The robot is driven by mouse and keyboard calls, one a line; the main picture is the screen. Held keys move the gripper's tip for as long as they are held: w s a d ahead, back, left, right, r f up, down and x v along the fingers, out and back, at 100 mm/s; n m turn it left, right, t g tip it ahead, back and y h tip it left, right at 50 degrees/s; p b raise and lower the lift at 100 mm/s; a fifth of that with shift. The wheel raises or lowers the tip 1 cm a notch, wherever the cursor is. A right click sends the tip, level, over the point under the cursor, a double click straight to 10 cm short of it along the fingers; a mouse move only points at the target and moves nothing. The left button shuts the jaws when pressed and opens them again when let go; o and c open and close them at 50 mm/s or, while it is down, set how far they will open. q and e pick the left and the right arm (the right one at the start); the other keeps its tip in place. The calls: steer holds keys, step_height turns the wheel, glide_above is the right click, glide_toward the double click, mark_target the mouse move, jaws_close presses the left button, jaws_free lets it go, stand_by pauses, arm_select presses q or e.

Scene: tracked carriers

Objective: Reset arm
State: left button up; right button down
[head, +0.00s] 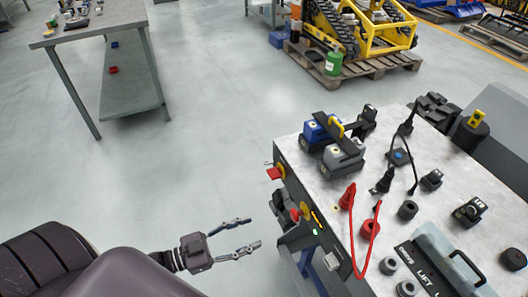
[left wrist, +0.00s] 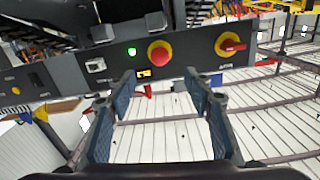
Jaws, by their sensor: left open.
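My left gripper (head: 254,232) reaches out from the lower left in the head view, its two fingers spread with nothing between them. It is over open floor, left of the grey workbench (head: 455,185) and apart from it. In the left wrist view the open fingers (left wrist: 160,82) point toward the control panel (left wrist: 190,66) on the bench's side. The panel carries a red button on a yellow ring (left wrist: 160,53), a red-and-yellow rotary switch (left wrist: 229,45) and a lit green button (left wrist: 131,51). My right gripper is not in view.
The bench holds a blue block (head: 316,131), a red cable (head: 352,235) and a light blue-grey box with a handle (head: 440,262). A second table (head: 95,27) stands at the upper left. A pallet (head: 350,66) bears yellow machinery. The floor between is clear.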

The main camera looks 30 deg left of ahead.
arm_select(q)
steer(key=s+a+f+n+g+y, duration=0.1)
steer(key=s+a+f+n+y, duration=0.15)
steer(key=f, duration=0.65)
steer(key=s+a+f+n+g+y, duration=0.15)
steer(key=f+y, duration=0.25)
steer(key=f, duration=0.4)
steer(key=s+a+f+n+g+y, duration=0.1)
steer(key=s+a+f+g+y, duration=0.15)
steer(key=f, duration=0.65)
steer(key=s+d+f+g, duration=0.2)
steer(key=s+f, duration=0.3)
steer(key=s, duration=0.3)
steer(key=s+d+f+n+g+y, duration=0.1)
steer(key=s+d+f+g, duration=0.2)
steer(key=s+f, duration=0.2)
steer(key=s+d+f+g+y, duration=0.1)
steer(key=s+f, duration=0.4)
steer(key=s, duration=0.6)
steer(key=shift+d+f+n+g, duration=0.3)
steer(key=shift+d+g, duration=0.45)
steer(key=shift+g, duration=0.35)
